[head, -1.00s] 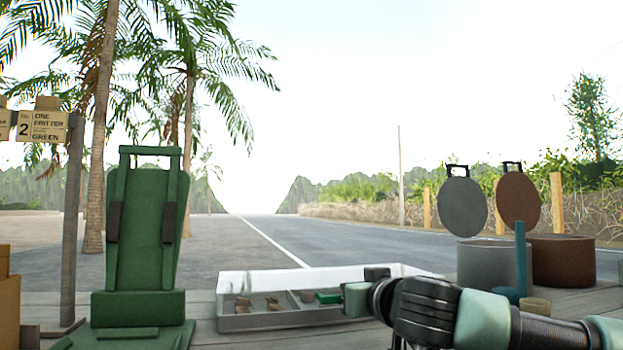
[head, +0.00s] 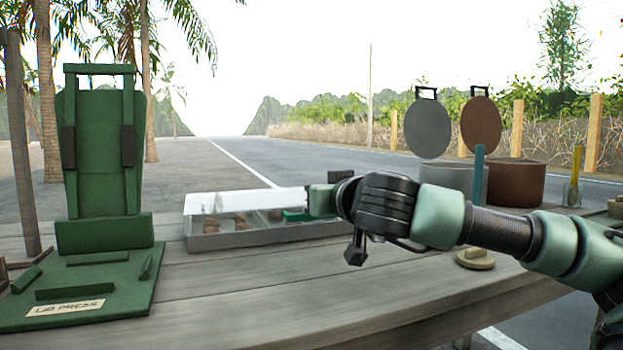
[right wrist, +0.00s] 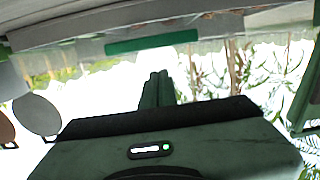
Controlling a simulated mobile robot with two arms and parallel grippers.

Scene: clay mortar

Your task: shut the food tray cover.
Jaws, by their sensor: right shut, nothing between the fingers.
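The food tray (head: 215,243) is a low, pale grey box on the wooden table, with brown food pieces inside. Its cover (head: 240,203) looks clear and pale over the pieces; I cannot tell whether it lies fully flat. A bright green strip (head: 297,215) shows at the tray's right part, and also in the right wrist view (right wrist: 152,42). My right gripper (head: 321,201) is at the tray's right end, partly hiding it. Its dark green fingers (right wrist: 156,88) are shut and empty, apart from the green strip in the right wrist view. My left gripper is out of view.
A green press (head: 100,235) stands left of the tray. A grey pot (head: 447,175) and a brown pot (head: 520,176), with round lids raised, stand at the right behind my arm. A small round lid (head: 475,259) lies on the table.

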